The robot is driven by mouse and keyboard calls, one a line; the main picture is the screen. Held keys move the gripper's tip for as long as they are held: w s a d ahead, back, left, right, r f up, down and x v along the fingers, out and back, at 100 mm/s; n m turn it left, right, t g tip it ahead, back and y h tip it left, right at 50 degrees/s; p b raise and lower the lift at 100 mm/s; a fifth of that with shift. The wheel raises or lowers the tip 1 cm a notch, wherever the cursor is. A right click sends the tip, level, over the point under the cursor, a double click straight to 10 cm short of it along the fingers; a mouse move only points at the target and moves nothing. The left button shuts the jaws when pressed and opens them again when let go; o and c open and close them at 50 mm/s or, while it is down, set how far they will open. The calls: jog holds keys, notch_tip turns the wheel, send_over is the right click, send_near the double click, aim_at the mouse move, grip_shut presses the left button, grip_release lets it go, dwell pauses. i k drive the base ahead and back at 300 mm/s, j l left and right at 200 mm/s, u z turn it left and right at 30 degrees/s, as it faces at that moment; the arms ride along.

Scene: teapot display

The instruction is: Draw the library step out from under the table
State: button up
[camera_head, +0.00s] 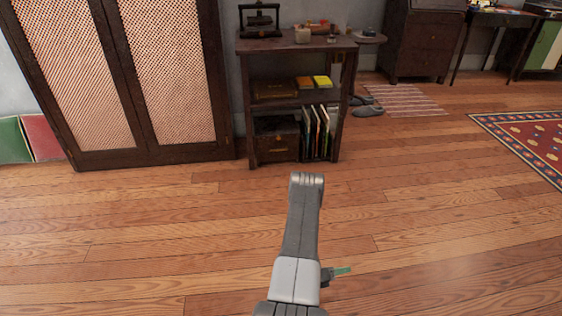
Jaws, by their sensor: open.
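I cannot make out a library step in the head view. A dark writing table (497,19) stands at the far right back, cut by the top edge; no step shows clearly under it. A small round table (369,39) stands behind the shelf unit, partly hidden by it. I cannot tell which table the task means. My grey arm rises from the bottom centre over bare floor, well short of the furniture. The fingers of my gripper cannot be made out; a small dark part with a green strip shows beside the arm.
A tall cabinet with lattice doors (176,75) stands at left. A dark shelf unit (298,45) with books stands beside it. Dark shoes (368,111) and a striped mat (408,101) lie behind. A patterned red rug (538,135) lies at right. The foreground wooden floor (430,220) is clear.

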aim_at(269, 149)
jog(key=u, duration=0.6)
jog(key=i+l+u, duration=0.55)
jog(key=l+u, duration=0.15)
jog(key=l, duration=0.15)
jog(key=i+l+u, duration=0.2)
jog(key=l, duration=0.15)
jog(key=l+u, duration=0.25)
jog(key=l, duration=0.15)
jog(key=i+l+u, duration=0.2)
jog(key=l, duration=1.5)
jog(key=i+u, duration=0.05)
jog(key=i, duration=0.05)
